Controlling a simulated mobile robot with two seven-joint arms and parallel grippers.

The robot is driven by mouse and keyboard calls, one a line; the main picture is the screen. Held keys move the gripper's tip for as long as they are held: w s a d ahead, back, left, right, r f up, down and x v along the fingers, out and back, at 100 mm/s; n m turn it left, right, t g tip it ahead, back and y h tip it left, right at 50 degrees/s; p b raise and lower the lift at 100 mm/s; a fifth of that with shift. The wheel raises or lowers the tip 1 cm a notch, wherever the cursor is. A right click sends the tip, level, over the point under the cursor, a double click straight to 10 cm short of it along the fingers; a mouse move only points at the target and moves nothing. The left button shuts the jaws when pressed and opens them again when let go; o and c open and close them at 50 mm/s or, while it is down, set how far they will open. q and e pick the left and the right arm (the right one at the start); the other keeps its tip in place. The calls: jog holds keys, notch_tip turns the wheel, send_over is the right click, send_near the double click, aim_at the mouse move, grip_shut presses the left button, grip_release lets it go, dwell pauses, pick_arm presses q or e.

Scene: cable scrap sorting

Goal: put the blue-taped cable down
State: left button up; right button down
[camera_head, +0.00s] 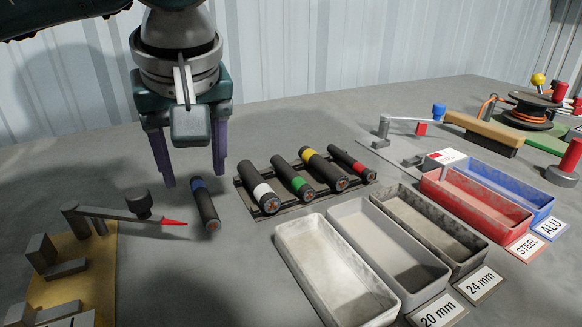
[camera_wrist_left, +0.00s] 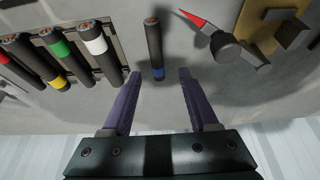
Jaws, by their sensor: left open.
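The blue-taped cable (camera_head: 205,203) is a short black piece with a blue band near its far end. It lies on the grey table, left of the cable rack. In the left wrist view the cable (camera_wrist_left: 154,48) lies ahead between the lines of the two fingers, apart from both. My left gripper (camera_head: 195,175) points down over the cable's far end, with its purple fingers spread and nothing between them. The left gripper also shows in the wrist view (camera_wrist_left: 157,75), open. My right gripper is not in view.
A dark rack (camera_head: 243,194) holds white-, green-, yellow- and red-taped cables. A red-tipped pointer arm (camera_head: 125,213) stands close left of the blue-taped cable. Open bins, including a pale one (camera_head: 283,247), a red one (camera_head: 436,187) and a blue one (camera_head: 541,205), stand to the right.

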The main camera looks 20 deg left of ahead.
aim_at(202, 194)
pick_arm(q)
jog(key=shift+d+x, duration=0.15)
jog(key=shift+x, duration=0.95)
jog(key=shift+d+x, duration=0.15)
jog(key=shift+x, duration=0.9)
jog(key=shift+f+b, duration=0.3)
jog(key=shift+b, duration=0.05)
jog(key=shift+c, duration=0.2)
grip_shut()
